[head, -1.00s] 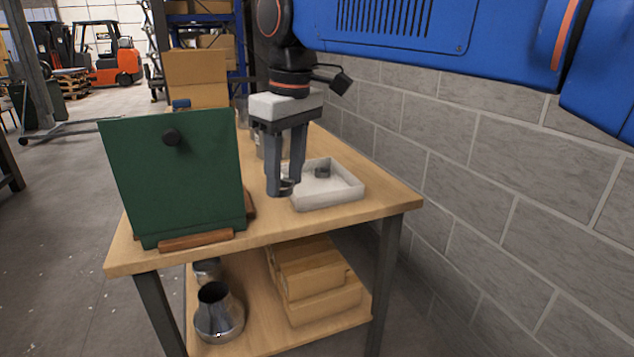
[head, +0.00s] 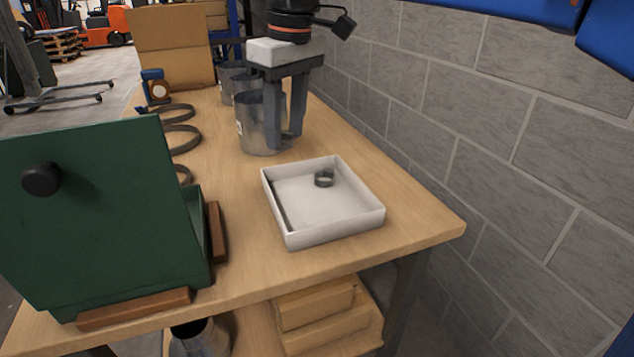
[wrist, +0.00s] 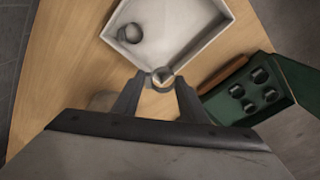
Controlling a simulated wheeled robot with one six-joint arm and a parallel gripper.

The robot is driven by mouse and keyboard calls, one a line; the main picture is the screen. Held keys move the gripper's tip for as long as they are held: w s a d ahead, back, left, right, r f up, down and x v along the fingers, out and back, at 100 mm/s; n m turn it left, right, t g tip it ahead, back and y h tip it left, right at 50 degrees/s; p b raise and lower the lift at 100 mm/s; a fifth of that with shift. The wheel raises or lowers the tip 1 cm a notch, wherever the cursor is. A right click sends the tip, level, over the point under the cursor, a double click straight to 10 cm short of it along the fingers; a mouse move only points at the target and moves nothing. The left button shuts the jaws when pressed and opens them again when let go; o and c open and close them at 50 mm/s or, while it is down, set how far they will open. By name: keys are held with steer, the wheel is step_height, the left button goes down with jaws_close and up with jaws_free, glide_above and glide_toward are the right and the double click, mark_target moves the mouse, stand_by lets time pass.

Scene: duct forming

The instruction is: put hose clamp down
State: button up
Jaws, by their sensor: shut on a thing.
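My gripper (head: 285,145) points down, its fingertips showing just behind the white tray in the head view, in front of a metal can. In the wrist view my gripper (wrist: 160,88) is shut on a small metal hose clamp (wrist: 162,77). The held clamp is hard to make out in the head view. The shallow white tray (head: 362,217) stands on the table; in the wrist view the tray (wrist: 190,57) lies beyond the fingertips. Another small dark ring clamp (head: 324,178) lies inside it, also seen in the wrist view (wrist: 131,33).
A green box (head: 95,215) with a black knob stands at the front left, wooden strips at its base. Several larger rings (head: 182,137) lie behind it. Metal cans (head: 255,128) stand behind the tray. A block wall (head: 520,130) runs along the right.

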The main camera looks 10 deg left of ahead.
mark_target(288, 189)
steer(key=shift+w+f, duration=0.2)
steer(key=shift+f, duration=4.75)
steer(key=shift+f, duration=0.1)
steer(key=o, duration=0.7)
steer(key=shift+o, duration=0.2)
steer(key=r, duration=0.8)
steer(key=d+r, duration=0.1)
steer(key=r, duration=0.3)
steer(key=shift+s+d, duration=0.1)
steer(key=shift+s, duration=0.2)
